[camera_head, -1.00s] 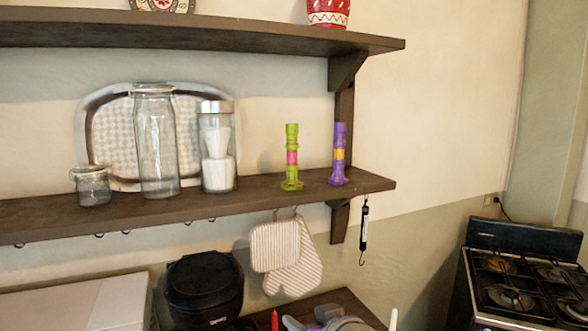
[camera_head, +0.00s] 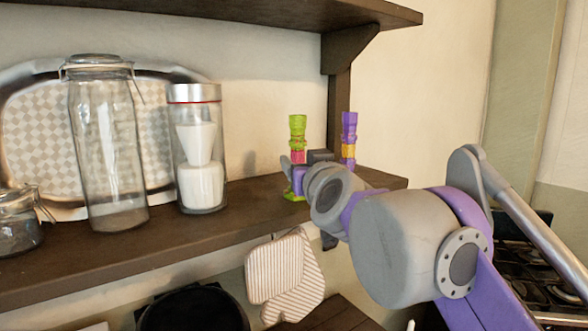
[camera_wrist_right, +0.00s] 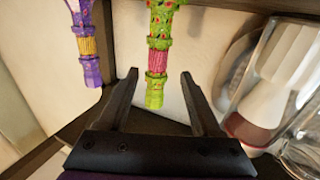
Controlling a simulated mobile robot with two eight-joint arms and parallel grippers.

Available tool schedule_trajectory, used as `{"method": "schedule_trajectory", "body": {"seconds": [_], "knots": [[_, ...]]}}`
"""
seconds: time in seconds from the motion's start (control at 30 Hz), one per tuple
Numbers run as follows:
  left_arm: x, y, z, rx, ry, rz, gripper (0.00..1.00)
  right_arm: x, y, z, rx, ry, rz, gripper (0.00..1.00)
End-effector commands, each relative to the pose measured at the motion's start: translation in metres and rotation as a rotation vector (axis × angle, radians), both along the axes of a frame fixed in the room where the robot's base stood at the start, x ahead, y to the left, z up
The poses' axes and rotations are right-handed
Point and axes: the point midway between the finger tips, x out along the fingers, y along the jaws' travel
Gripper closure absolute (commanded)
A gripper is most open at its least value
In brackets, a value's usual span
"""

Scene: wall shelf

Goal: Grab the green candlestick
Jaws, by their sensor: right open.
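The green candlestick (camera_head: 298,128), with a pink band, stands upright on the lower shelf (camera_head: 185,236). My right gripper (camera_head: 299,172) is at its middle in the head view, with the arm coming in from the lower right. The gripper and wrist hide part of the candlestick's lower half. In the right wrist view the picture is turned over. The two fingers (camera_wrist_right: 160,80) are apart, and the green candlestick (camera_wrist_right: 158,62) shows between them. I cannot tell whether either finger touches it. My left gripper is not in view.
A purple candlestick (camera_head: 349,128) stands close to the right of the green one. A glass jar with a metal lid (camera_head: 197,165), a tall bottle (camera_head: 108,160) and a small jar (camera_head: 18,220) stand to the left. The upper shelf (camera_head: 250,14) is overhead.

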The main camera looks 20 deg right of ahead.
Motion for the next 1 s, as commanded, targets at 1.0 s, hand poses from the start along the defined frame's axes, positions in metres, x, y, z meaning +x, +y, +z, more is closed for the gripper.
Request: {"method": "schedule_trajectory", "body": {"seconds": [1.0], "knots": [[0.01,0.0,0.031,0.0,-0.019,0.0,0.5,0.094,-0.007,-0.001,0.0,0.002,0.001,0.36]]}}
